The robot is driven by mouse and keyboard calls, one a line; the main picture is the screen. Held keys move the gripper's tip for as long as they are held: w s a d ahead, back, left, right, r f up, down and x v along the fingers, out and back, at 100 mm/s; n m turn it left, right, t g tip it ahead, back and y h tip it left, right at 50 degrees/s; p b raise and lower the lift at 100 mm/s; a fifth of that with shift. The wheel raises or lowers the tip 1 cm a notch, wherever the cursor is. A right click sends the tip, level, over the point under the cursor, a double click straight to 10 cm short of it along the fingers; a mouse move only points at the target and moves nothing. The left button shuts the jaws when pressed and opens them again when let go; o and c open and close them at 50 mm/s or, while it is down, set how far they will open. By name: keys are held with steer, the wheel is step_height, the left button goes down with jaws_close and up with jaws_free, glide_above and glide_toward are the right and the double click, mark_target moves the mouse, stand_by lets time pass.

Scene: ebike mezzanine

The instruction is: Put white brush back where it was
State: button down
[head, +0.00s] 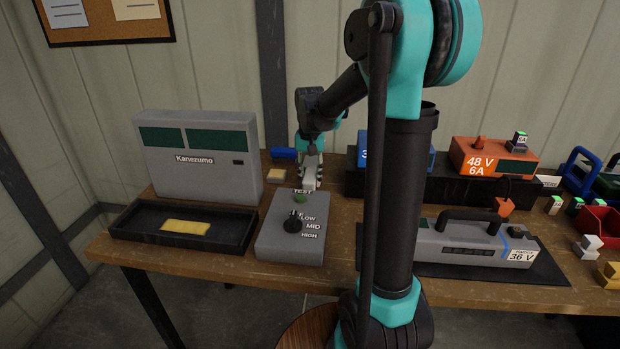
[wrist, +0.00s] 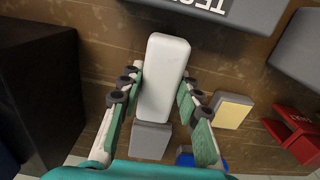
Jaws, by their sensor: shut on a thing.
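The white brush (wrist: 165,70) is between the two fingers of my gripper (wrist: 162,78) in the wrist view, with its long pale body pointing toward the grey control box. My gripper is shut on it. A grey block (wrist: 150,140) shows just below the brush's near end; I cannot tell whether it is part of the brush or a separate thing. In the head view my gripper (head: 311,178) is low over the workbench, behind the control box (head: 290,228) and right of the yellow block. The brush is hard to tell from the fingers there. Whether it touches the bench is unclear.
A yellow block (head: 276,175) and a blue item (head: 284,153) lie left of my gripper. The grey Kanezumo unit (head: 200,160) and black tray (head: 130,222) stand farther left. A black riser (head: 357,184) is close on the right. A red item (wrist: 297,132) shows in the wrist view.

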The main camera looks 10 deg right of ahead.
mark_target(310, 175)
steer(key=shift+f, duration=0.15)
steer(key=c, duration=1.1)
jaws_free()
steer(key=shift+o, duration=0.2)
step_height(310, 175, up, 12)
steer(key=shift+s, duration=0.1)
